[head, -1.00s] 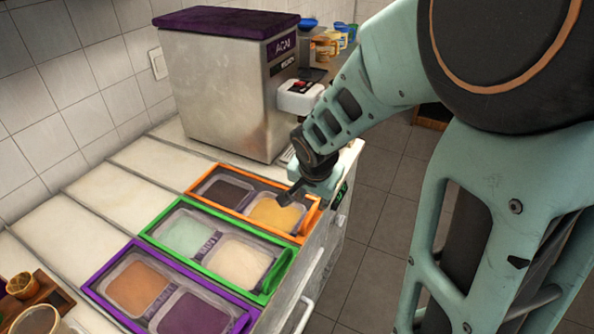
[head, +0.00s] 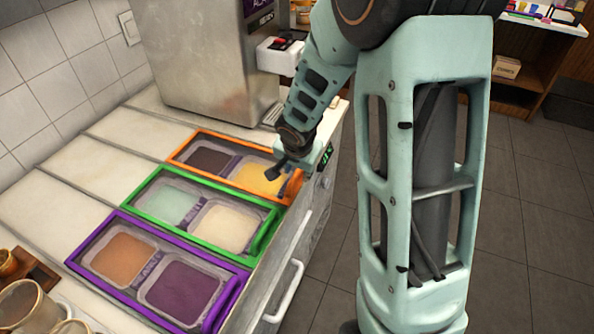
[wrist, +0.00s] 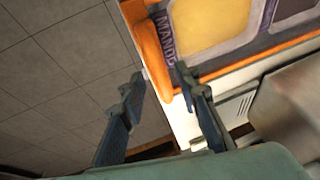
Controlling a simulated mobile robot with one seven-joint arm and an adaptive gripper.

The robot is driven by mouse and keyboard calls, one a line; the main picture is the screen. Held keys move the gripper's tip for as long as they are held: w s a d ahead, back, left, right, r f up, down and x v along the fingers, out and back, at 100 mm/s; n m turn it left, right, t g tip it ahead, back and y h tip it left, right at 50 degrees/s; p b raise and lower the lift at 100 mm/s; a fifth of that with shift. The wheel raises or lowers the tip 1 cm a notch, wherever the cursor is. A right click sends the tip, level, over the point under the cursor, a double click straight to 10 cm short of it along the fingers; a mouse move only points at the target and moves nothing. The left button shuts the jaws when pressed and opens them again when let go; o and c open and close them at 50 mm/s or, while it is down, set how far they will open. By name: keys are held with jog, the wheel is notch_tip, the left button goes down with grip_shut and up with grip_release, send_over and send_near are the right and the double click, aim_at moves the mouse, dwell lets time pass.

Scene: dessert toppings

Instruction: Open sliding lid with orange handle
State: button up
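The orange-framed lid (head: 203,138) lies on the counter at the far end of a row of three, over a dark brown and a yellow topping. Its orange handle (head: 294,188) is at the right end, by the counter's front edge. The handle also shows at the top of the wrist view (wrist: 150,58). My gripper (head: 283,170) is over the handle end of this lid and partly covers the yellow topping. In the wrist view my gripper (wrist: 160,82) has its two fingers spread, with the handle's lower end close to the gap between them. Contact cannot be told.
A green-framed lid (head: 150,185) and a purple-framed lid (head: 90,240) lie nearer on the same counter. A steel acai machine (head: 190,60) stands behind. A white bar handle (head: 287,295) is on the counter's front. Cups stand at lower left. Floor is free at right.

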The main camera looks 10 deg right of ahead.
grip_shut()
jog(key=shift+w, duration=0.1)
dwell(0.3)
